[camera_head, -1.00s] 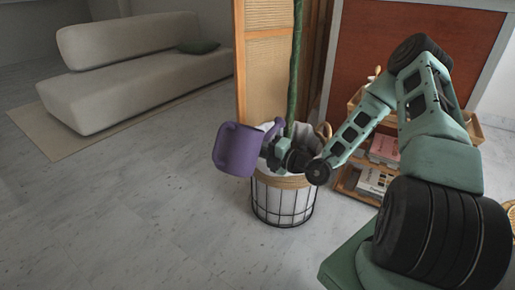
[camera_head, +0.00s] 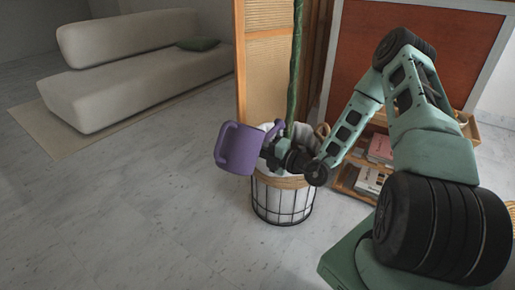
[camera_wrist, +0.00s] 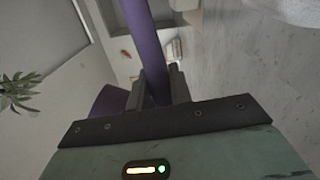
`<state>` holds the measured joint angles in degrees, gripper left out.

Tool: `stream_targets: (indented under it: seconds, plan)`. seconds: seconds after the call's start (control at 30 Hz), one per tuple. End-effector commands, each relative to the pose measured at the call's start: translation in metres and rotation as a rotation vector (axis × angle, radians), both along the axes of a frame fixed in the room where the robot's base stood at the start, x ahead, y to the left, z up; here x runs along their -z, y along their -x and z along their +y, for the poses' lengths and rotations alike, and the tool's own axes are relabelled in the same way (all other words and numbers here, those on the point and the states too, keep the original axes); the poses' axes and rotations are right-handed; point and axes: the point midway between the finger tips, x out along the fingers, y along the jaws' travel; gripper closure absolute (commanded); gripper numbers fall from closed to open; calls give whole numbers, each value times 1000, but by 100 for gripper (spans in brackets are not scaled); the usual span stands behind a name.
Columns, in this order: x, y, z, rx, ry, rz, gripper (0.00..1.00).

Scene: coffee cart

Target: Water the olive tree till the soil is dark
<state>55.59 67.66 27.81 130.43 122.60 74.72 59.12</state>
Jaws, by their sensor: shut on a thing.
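The purple watering can (camera_head: 239,150) is in the air at the left side of the tree's pot, tilted, in the head view. My gripper (camera_wrist: 158,88) is shut on its purple handle (camera_wrist: 146,40) in the wrist view. The olive tree shows only as a green trunk (camera_head: 295,70) rising from the pot; its crown is out of the head view. The pot (camera_head: 283,200) is a black wire basket with a white liner and a woven band. My gripper and wrist are over its rim. I cannot see the soil or any water.
A wooden shelf (camera_head: 344,187) with books stands right of the pot, near my arm. A woven screen (camera_head: 266,80) stands behind the pot. A pale sofa (camera_head: 140,75) is at the back left. The floor (camera_head: 130,210) left of the pot is clear.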

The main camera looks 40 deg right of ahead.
Motion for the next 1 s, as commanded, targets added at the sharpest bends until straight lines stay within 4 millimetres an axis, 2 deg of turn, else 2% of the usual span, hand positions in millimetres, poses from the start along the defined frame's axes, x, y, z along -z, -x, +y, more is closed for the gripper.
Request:
stream_targets:
  seconds: [1.0]
  plan:
    - [-9, -1, -1, 0, -51, 16, 100]
